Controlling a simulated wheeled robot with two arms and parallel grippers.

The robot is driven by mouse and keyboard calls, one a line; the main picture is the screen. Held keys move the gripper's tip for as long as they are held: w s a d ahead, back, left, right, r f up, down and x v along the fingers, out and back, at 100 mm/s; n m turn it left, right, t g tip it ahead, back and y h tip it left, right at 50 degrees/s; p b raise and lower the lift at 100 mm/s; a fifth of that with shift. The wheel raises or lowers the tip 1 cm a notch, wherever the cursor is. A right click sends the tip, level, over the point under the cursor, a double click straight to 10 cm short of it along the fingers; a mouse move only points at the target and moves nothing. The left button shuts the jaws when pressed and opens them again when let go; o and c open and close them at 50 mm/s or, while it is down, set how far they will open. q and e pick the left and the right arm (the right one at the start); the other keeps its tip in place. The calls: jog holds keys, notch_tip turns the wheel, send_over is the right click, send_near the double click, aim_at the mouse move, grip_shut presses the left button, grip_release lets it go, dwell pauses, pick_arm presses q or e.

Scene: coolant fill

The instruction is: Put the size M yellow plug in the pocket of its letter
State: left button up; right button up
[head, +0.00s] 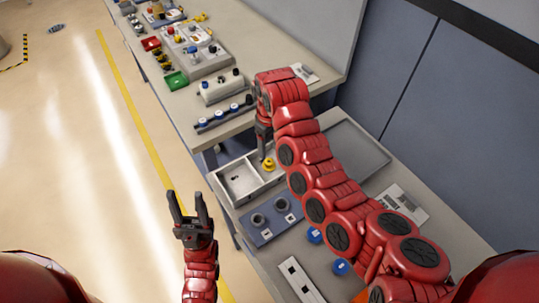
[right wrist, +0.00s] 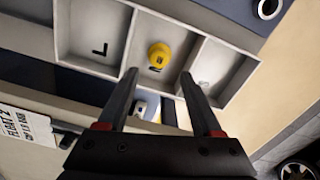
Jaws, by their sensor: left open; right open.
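The yellow plug (right wrist: 159,56) sits in the middle pocket of a grey tray (right wrist: 97,68) in the right wrist view. A dark mark on its top is too small to read surely. The pocket on its left bears a large L; the middle pocket's letter is mostly hidden. In the head view the plug (head: 269,164) shows beside my right gripper (head: 263,148). My right gripper (right wrist: 158,76) is open and empty, with the plug just beyond and between its fingertips. My left gripper (head: 188,200) is open and empty over the floor, left of the bench.
A blue-grey plate with dark rings (head: 271,217) lies in front of the tray. Blue caps (head: 315,235) and a white strip (head: 301,280) are nearer. A raised bench behind holds a rack of blue-topped parts (head: 222,117) and boxes. My right arm hides part of the bench.

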notch_tip(320, 180, up, 5)
jog(key=shift+f, duration=0.2)
dwell(0.6)
